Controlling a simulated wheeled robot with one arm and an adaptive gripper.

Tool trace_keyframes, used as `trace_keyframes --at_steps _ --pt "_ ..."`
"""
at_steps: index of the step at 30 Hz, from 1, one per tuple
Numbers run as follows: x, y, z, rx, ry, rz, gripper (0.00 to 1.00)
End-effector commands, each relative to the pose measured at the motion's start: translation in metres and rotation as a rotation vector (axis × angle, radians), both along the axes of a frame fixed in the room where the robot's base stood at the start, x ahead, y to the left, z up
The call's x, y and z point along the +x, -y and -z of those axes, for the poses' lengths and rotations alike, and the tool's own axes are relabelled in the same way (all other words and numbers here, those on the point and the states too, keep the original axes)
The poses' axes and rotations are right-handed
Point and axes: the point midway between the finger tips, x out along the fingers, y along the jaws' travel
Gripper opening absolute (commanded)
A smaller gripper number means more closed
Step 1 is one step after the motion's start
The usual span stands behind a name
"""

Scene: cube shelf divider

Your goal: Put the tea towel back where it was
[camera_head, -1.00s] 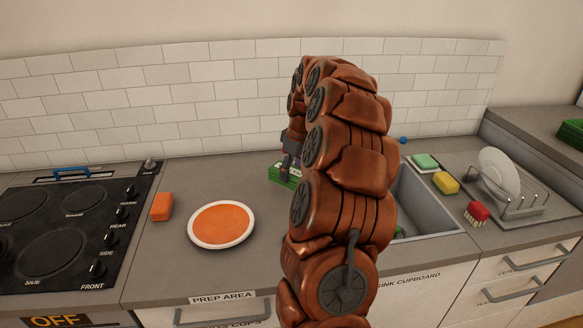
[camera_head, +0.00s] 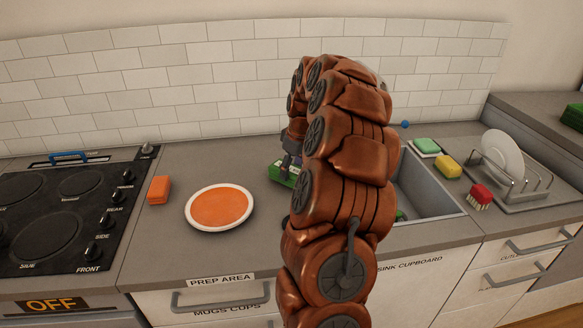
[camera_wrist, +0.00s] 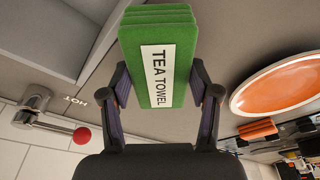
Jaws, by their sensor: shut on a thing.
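The tea towel (camera_wrist: 178,40) is a green folded block with a white label reading TEA TOWEL. In the wrist view my gripper (camera_wrist: 164,92) is shut on it, with one finger on each side. In the head view a strip of the green towel (camera_head: 283,175) shows at my gripper (camera_head: 292,162), left of the sink and at about counter height. My arm hides most of it there. I cannot tell whether the towel touches the counter.
An orange plate with a white rim (camera_head: 219,208) and an orange block (camera_head: 159,190) lie on the counter to the left, near the hob (camera_head: 60,215). The sink (camera_head: 430,190) is to the right, with sponges, a red brush (camera_head: 480,195) and a dish rack (camera_head: 520,185) beyond.

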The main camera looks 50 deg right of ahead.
Motion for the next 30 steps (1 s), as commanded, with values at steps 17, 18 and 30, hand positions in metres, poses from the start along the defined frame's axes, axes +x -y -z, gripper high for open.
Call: trace_keyframes --at_steps 17,18,30 --pt "0.0001 0.0000 0.0058 0.000 0.000 0.000 0.11" --pt "0.0001 0.0000 0.0064 0.000 0.000 0.000 0.11" --pt "0.0000 0.0000 0.0076 0.000 0.000 0.000 0.70"
